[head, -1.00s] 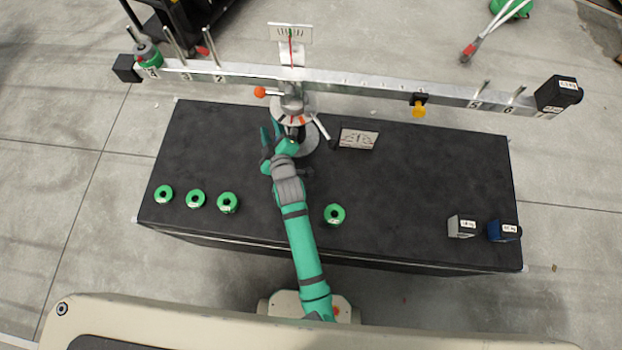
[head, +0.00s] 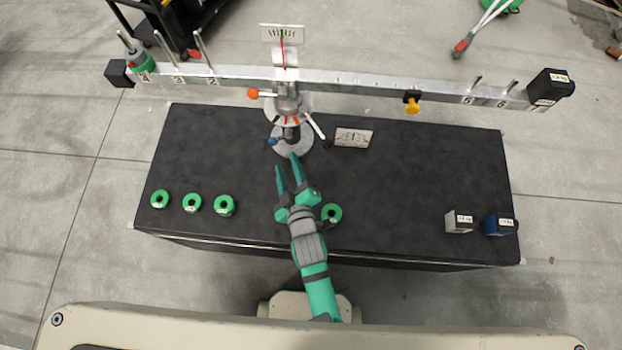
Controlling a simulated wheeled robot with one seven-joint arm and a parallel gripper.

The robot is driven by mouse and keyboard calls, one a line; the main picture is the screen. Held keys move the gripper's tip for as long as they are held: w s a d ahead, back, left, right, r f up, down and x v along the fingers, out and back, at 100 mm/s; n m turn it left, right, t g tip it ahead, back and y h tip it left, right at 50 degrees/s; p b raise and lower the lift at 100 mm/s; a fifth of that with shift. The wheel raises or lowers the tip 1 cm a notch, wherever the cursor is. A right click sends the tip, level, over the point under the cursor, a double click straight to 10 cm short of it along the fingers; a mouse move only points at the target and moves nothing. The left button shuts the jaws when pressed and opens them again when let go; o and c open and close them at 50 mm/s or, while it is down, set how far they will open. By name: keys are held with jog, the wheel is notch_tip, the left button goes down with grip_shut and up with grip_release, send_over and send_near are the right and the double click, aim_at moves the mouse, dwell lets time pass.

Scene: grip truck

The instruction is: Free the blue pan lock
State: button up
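The blue pan lock (head: 272,141) is a small blue knob low on the left side of the pan head's column, just above the round grey base. The pan head (head: 287,106) carries a long metal beam. My gripper (head: 287,163) is below the base in the picture. Its two green fingers are spread and point toward the base, with nothing between them. The fingertips are apart from the blue knob. I cannot tell from this view how far the knob is turned.
The beam (head: 350,82) spans the black table (head: 400,190) with weights at both ends. An orange-tipped lever (head: 253,93) and a white handle (head: 316,126) stick out from the head. Several green rings lie in front, one (head: 331,213) beside my wrist. Two blocks (head: 459,222) sit at right.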

jog(key=s+d+r+m+t+h, duration=0.1)
jog(key=s+d+m, duration=0.5)
jog(key=s, duration=0.8)
jog(key=shift+d+r+h, duration=0.6)
jog(key=shift+d+r, duration=0.05)
jog(key=shift+r, duration=0.05)
